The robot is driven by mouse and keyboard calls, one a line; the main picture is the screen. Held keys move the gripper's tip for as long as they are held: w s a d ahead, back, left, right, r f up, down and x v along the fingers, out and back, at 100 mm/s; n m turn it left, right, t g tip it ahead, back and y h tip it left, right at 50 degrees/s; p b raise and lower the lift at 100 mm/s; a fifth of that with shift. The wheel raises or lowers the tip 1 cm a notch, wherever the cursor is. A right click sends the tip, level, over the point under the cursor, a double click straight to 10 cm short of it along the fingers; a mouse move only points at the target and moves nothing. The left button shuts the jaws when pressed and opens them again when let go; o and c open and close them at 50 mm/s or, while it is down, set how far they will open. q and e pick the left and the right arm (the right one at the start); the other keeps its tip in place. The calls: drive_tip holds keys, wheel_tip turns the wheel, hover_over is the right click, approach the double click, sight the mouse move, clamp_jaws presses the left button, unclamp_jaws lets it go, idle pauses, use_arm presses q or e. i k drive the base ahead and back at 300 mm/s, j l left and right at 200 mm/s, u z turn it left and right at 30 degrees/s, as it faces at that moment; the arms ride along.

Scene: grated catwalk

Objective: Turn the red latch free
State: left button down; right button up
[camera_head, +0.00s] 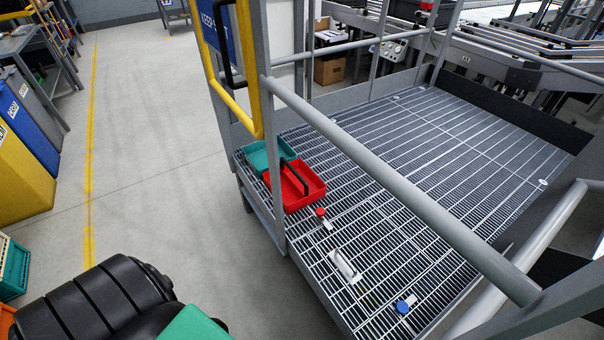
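A small red latch (321,213) with a pale base sits on the grated catwalk floor (440,150), just in front of a red tray. A pale handle (345,265) stands on the grating nearer to me. A small blue latch (402,306) with a pale base lies nearer still, towards the front right. The red and blue pieces look like a matching pair; their exact turn is too small to tell. Neither of my grippers can be made out. Dark, ribbed parts and a teal piece, probably of my own arm, fill the bottom left, well left of the latches.
A red tray (312,180) with a black handle and a teal tray (257,158) stand by the yellow gate frame (257,70). A grey rail (390,190) crosses above the grating. Bins (22,165) line the left. The concrete floor (165,130) between is clear.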

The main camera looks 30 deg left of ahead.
sight(320, 213)
drive_tip(key=u, duration=0.75)
drive_tip(key=z, duration=0.55)
drive_tip(key=j+z, duration=0.35)
drive_tip(key=k+j+z, duration=0.15)
drive_tip(key=z, duration=0.2)
drive_tip(key=k+j+z, duration=0.1)
drive_tip(key=z, duration=0.25)
drive_tip(key=j, duration=0.1)
